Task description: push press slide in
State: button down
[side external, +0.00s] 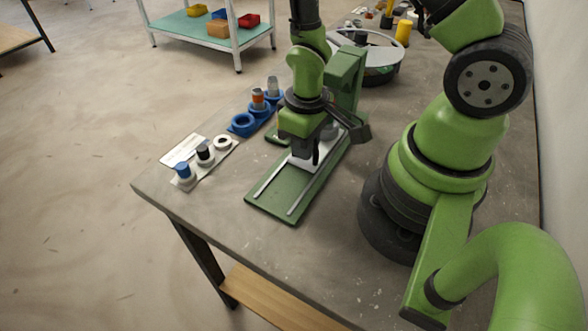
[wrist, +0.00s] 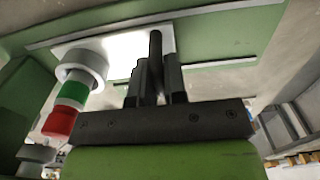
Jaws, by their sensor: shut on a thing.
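The green press (side external: 345,85) stands on the workbench, with a green base (side external: 270,197) carrying two pale rails. Its white slide plate (side external: 301,164) sits between the rails, partly hidden under my gripper. My gripper (side external: 316,150) is low over the slide. In the wrist view my gripper (wrist: 156,82) is shut on a dark upright handle (wrist: 155,48) at the slide plate (wrist: 122,40). A stack with a white ring (wrist: 82,62), a green band and a red end shows left of the fingers, beside the handle. Its contact with the slide is unclear.
Left of the press are a white tray (side external: 226,150) with small capped parts and blue ring holders (side external: 242,124). A round grey-rimmed bin (side external: 385,75) and yellow items (side external: 403,32) lie behind. The front part of the base rails is clear.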

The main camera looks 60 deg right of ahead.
jog(key=shift+d, duration=0.5)
jog(key=c, duration=1.2)
grip_release()
jog(key=shift+o, duration=0.2)
jog(key=shift+r, duration=0.1)
notch_tip(320, 180, up, 7)
jog(key=s+a+r+m+t+y, duration=0.1)
jog(key=s+a+r+m+t, duration=0.1)
jog(key=r, duration=0.8)
jog(key=s+a+r+m+t+y, duration=0.1)
jog(key=s+r+t, duration=0.3)
jog(key=r, duration=0.6)
jog(key=shift+s+a+r+m+t, duration=0.3)
jog(key=shift+a+m+t, duration=0.25)
jog(key=shift+a, duration=0.35)
